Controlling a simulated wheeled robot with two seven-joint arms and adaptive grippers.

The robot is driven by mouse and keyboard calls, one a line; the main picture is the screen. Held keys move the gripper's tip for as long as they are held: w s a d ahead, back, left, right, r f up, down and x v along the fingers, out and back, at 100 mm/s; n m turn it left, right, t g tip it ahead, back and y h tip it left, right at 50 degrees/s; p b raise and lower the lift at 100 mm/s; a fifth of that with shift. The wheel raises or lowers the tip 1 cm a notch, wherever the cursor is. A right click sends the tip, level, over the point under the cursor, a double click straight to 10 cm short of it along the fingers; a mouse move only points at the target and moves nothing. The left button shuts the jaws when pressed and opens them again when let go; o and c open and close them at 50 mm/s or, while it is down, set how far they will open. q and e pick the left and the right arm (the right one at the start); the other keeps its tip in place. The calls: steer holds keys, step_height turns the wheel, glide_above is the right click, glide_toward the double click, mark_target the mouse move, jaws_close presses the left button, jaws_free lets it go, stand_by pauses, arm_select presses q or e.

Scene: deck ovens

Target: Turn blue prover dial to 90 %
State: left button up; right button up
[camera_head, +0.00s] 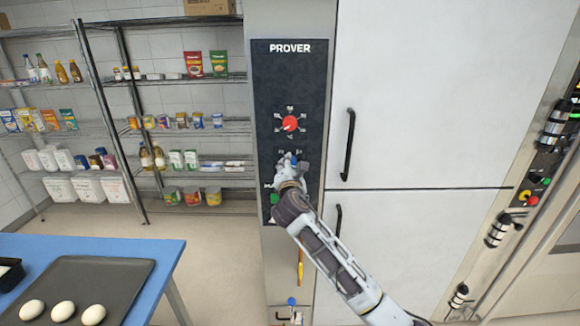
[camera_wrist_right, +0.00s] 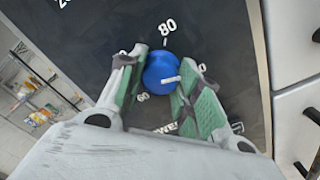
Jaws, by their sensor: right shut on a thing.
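The prover panel (camera_head: 290,75) is a dark upright strip headed PROVER. The blue dial (camera_wrist_right: 160,68) shows in the right wrist view, with a white pointer mark toward its right side, near the right finger. An "80" is printed above it; a "60" shows at its lower left, and other scale marks are partly hidden by the fingers. My right gripper (camera_wrist_right: 160,88) has a green-padded finger on each side of the dial and is shut on it. In the head view my right gripper (camera_head: 291,162) covers the dial. My left gripper is out of view.
A red dial (camera_head: 290,123) sits above on the same panel. A black door handle (camera_head: 349,145) stands out to its right. A green button (camera_head: 274,198) is just below left of my gripper. A blue table (camera_head: 165,255) with a tray (camera_head: 125,275) is at lower left.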

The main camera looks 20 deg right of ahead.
steer(key=shift+r+m, duration=0.1)
steer(key=shift+m, duration=1.2)
steer(key=o, duration=1)
steer(key=shift+w, duration=0.1)
steer(key=shift+o, duration=0.2)
steer(key=v, duration=1.2)
